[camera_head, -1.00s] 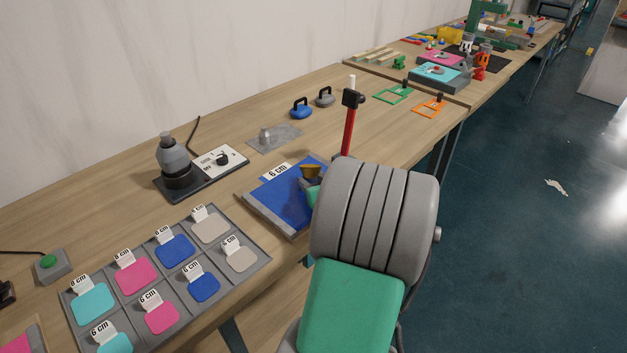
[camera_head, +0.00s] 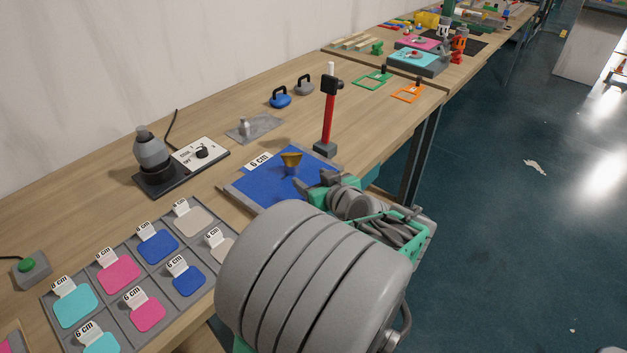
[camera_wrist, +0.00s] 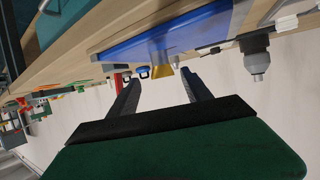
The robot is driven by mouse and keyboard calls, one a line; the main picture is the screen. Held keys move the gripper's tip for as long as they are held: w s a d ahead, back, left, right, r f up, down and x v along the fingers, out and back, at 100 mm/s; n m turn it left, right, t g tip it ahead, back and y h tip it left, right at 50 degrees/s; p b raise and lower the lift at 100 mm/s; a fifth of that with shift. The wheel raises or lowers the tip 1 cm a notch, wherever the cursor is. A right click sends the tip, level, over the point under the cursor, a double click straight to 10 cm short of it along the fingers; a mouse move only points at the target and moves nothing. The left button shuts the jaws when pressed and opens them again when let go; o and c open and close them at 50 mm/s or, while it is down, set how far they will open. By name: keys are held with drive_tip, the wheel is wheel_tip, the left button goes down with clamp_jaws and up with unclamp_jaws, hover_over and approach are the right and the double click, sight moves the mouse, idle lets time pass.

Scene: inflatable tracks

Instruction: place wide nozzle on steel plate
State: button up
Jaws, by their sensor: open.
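The wide nozzle (camera_head: 291,159), a brass-yellow flared piece on a grey stem, stands upright on the blue mat (camera_head: 262,190). It also shows in the wrist view (camera_wrist: 162,70), beyond my fingertips and roughly in line with the gap between them. My gripper (camera_head: 320,184) is open and empty, just right of the nozzle and apart from it. Its two dark fingers (camera_wrist: 163,84) are spread in the wrist view. The steel plate (camera_head: 268,128), flat and grey with a small upright grey piece on it, lies behind the blue mat near the wall.
A red-handled hammer (camera_head: 327,120) stands upright right of the mat. A grey lamp-like device (camera_head: 151,155) with a switch box is on the left. A tray of colored squares (camera_head: 82,333) lies in front. Blue (camera_head: 280,98) and grey (camera_head: 305,86) handled weights are behind the plate.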

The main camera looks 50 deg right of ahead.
sight(295, 163)
drive_tip(key=shift+o, duration=0.7)
drive_tip(key=shift+n+y, duration=0.6)
drive_tip(key=shift+y, duration=0.3)
drive_tip(key=w+a, duration=0.1)
drive_tip(key=w+a+f, duration=0.2)
drive_tip(key=a, duration=0.1)
drive_tip(key=shift+w+d+f+n+y, duration=0.15)
drive_tip(key=shift+w+f, duration=0.2)
drive_tip(key=shift+w, duration=0.3)
drive_tip(key=shift+w+d+f+n+y, duration=0.15)
drive_tip(key=shift+w+f, duration=0.15)
drive_tip(key=shift+w, duration=0.3)
drive_tip(key=d, duration=0.2)
drive_tip(key=d+r+m+h, duration=0.1)
drive_tip(key=d, duration=0.1)
drive_tip(key=d+h, duration=0.1)
drive_tip(key=d, duration=0.1)
drive_tip(key=shift+s+d+r, duration=0.1)
drive_tip(key=shift+d+r, duration=0.2)
drive_tip(key=shift+d, duration=0.05)
drive_tip(key=shift+m, duration=0.4)
drive_tip(key=x, duration=0.5)
drive_tip(key=p+x, duration=0.1)
drive_tip(key=x, duration=0.1)
drive_tip(key=shift+w+a+r, duration=0.15)
drive_tip(key=shift+w+a, duration=0.05)
drive_tip(key=shift+w, duration=0.3)
clamp_jaws()
drive_tip(key=shift+r, duration=0.1)
